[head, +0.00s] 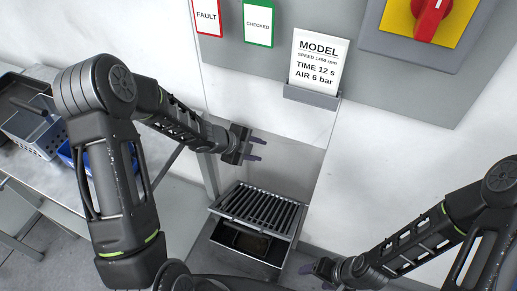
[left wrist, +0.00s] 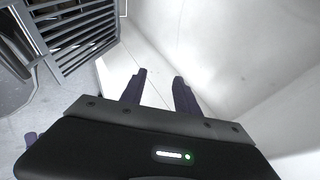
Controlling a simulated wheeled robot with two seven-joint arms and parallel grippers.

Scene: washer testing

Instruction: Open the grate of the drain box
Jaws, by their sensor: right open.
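The drain box (head: 275,263) stands low on the floor near the wall in the head view. Its slatted dark grey grate (head: 262,208) lies over the top, and a dark interior shows below its near edge. Part of the grate (left wrist: 85,35) shows at the upper left of the left wrist view. My left gripper (head: 259,150) is above and behind the grate, apart from it; its fingers (left wrist: 160,88) are spread with nothing between them. My right gripper (head: 317,274) is open and empty, low to the right of the box.
A wall panel above carries a MODEL card (head: 319,62) in a grey holder, FAULT (head: 207,16) and CHECKED (head: 258,22) signs, and a red switch (head: 431,18). A table at the left holds a grey basket (head: 35,130). White walls stand close behind the box.

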